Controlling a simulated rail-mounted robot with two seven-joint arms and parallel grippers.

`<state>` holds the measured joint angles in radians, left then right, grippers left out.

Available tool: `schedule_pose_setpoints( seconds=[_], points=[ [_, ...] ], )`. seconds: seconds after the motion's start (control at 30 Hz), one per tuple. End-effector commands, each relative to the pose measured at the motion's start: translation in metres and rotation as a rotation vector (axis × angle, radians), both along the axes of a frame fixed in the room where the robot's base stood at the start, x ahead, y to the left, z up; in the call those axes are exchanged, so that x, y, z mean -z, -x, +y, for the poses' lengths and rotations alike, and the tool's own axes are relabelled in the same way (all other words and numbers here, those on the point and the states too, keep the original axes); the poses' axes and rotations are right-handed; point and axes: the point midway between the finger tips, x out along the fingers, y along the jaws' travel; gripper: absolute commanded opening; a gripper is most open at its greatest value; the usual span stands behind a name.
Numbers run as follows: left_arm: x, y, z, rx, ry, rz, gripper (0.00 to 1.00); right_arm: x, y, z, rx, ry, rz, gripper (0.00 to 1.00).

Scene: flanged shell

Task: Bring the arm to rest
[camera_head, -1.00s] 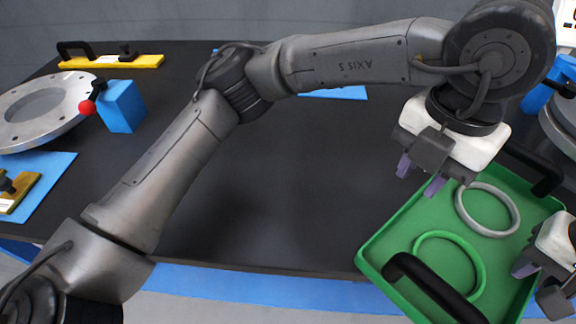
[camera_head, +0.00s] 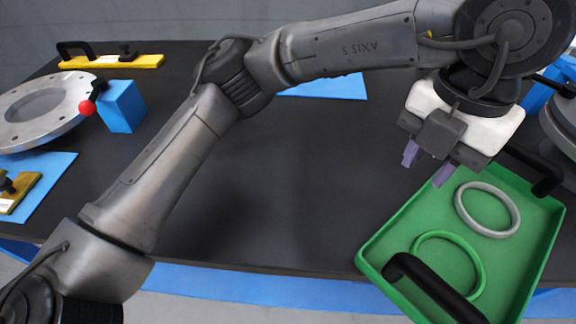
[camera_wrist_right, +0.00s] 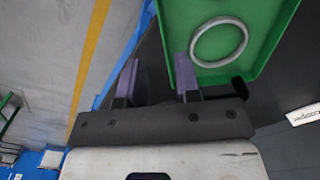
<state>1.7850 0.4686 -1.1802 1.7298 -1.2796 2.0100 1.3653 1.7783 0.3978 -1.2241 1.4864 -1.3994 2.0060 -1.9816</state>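My left gripper (camera_head: 427,163) hangs at the upper left edge of the green tray in the head view. Its two purple fingers are apart, with nothing between them. My right gripper (camera_wrist_right: 157,80) shows only in the right wrist view. Its purple fingers are spread wide with nothing between them, beside the green tray (camera_wrist_right: 268,50). That tray also shows at the lower right of the head view (camera_head: 388,240), holding a grey ring (camera_head: 460,205) and a green ring (camera_head: 481,268).
The tray has black handles (camera_head: 430,288). At the left are a round metal flange (camera_head: 70,115), a blue block (camera_head: 122,106) and a yellow bar (camera_head: 140,61) with a black handle. The middle of the dark table (camera_head: 290,180) is clear. A grey round part (camera_head: 560,125) stands at the right edge.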

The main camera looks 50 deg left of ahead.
Motion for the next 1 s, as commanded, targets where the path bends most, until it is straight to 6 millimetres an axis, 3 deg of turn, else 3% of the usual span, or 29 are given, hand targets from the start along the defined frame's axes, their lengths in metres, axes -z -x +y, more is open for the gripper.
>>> schedule_pose_setpoints(
  seconds=[0.2,0.8,1.0],
  points=[
    [0.0,0.0,0.0,0.0,0.0,0.0,0.31,-0.009,0.0,0.0,0.0,0.001,0.0,0.31],
    [-0.001,0.0,-0.001,0.002,0.004,0.003,0.31,-0.009,0.0,0.0,0.001,-0.003,0.001,0.31],
    [-0.018,0.008,-0.02,0.071,0.156,0.094,0.31,-0.024,0.003,0.021,0.024,-0.15,0.05,0.31]
  ],
)
